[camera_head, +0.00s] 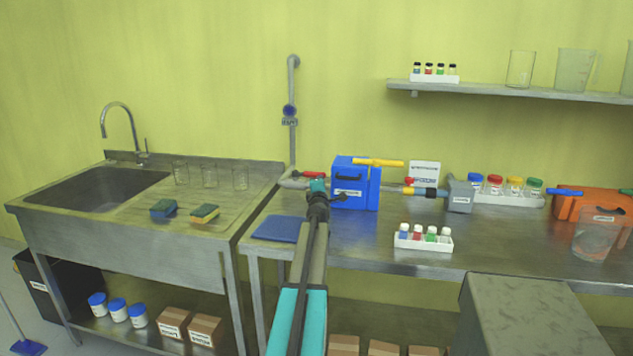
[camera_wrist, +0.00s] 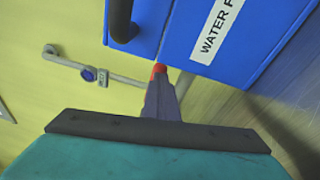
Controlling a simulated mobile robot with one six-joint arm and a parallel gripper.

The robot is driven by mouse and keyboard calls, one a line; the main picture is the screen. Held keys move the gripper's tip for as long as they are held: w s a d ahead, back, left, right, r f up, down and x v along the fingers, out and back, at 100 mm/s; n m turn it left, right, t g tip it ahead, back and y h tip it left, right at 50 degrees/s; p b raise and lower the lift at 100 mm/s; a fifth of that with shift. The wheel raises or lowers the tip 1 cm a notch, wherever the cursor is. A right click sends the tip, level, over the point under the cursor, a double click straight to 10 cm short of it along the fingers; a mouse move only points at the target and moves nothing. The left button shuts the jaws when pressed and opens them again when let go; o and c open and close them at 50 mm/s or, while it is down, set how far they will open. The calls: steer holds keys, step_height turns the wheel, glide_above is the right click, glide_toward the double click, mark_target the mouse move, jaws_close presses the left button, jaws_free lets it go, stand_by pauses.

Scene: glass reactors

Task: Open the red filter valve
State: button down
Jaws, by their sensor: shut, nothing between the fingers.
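The red filter valve handle (camera_head: 313,175) is a short red lever on the grey pipe, left of the blue filter box (camera_head: 345,202). My gripper (camera_head: 318,186) is in front of it, close to the box's left side; my wrist hides the fingertips in the head view. In the wrist view, my gripper (camera_wrist: 160,84) has its fingers together and empty. A small red end of the handle (camera_wrist: 158,68) shows right at the fingertips, beside the blue box (camera_wrist: 240,35). I cannot tell whether they touch.
A yellow lever (camera_head: 378,162) sits on top of the blue box. A white rack of small bottles (camera_head: 423,244) stands on the bench to the right. A blue mat (camera_head: 279,229) lies at the bench's left. The sink (camera_head: 95,188) is further left.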

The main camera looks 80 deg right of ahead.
steer(key=shift+s+d+r, duration=0.35)
steer(key=shift+d+r, duration=0.2)
steer(key=shift+r, duration=0.2)
steer(key=a, duration=0.2)
steer(key=a+f, duration=0.1)
steer(key=a, duration=0.2)
steer(key=shift+s+a+f, duration=0.25)
steer(key=shift+a+f, duration=0.05)
steer(key=shift+s+a+f, duration=0.1)
steer(key=shift+s+a, duration=0.15)
steer(key=shift+a, duration=1.25)
steer(key=shift+s+a+f, duration=0.1)
steer(key=shift+s+a, duration=0.1)
steer(key=shift+a, duration=1.3)
steer(key=shift+s+a+f, duration=0.1)
steer(key=shift+s+a, duration=0.15)
steer(key=shift+a, duration=1.25)
steer(key=shift+r, duration=0.1)
